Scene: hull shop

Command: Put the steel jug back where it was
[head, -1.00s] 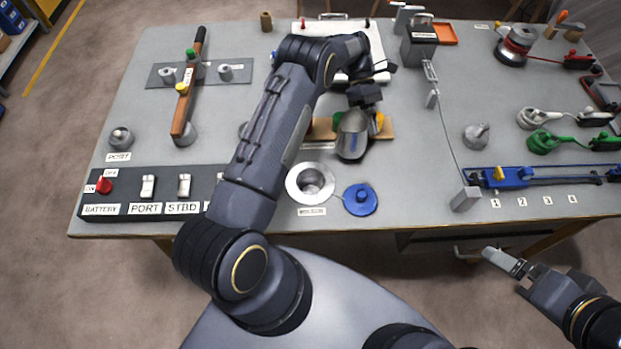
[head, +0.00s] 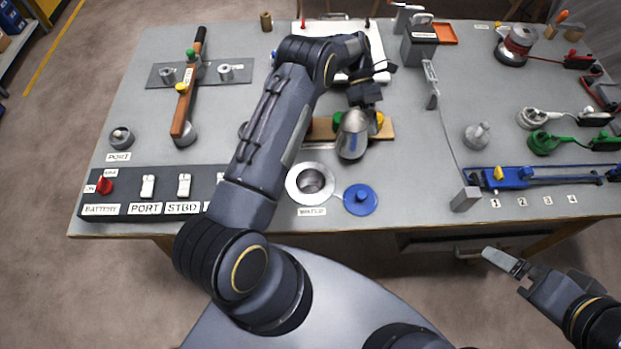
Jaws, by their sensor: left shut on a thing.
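The steel jug (head: 352,138) is a shiny grey vessel near the middle of the table. It is in front of a wooden strip (head: 322,129) that bears green and yellow pieces, and hides part of it. My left gripper (head: 367,106) reaches in from the left and is shut on the jug from behind. The fingertips are mostly hidden by the jug. I cannot tell whether the jug touches the table. My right gripper (head: 506,266) is off the table's front edge at lower right, away from the jug; its jaws are too unclear to judge.
A round metal filler opening (head: 298,183) with a blue cap (head: 360,200) lies in front of the jug. A switch panel (head: 120,206) runs along the front left edge. A blue rail (head: 550,180) is at right. The table is clear just right of the jug.

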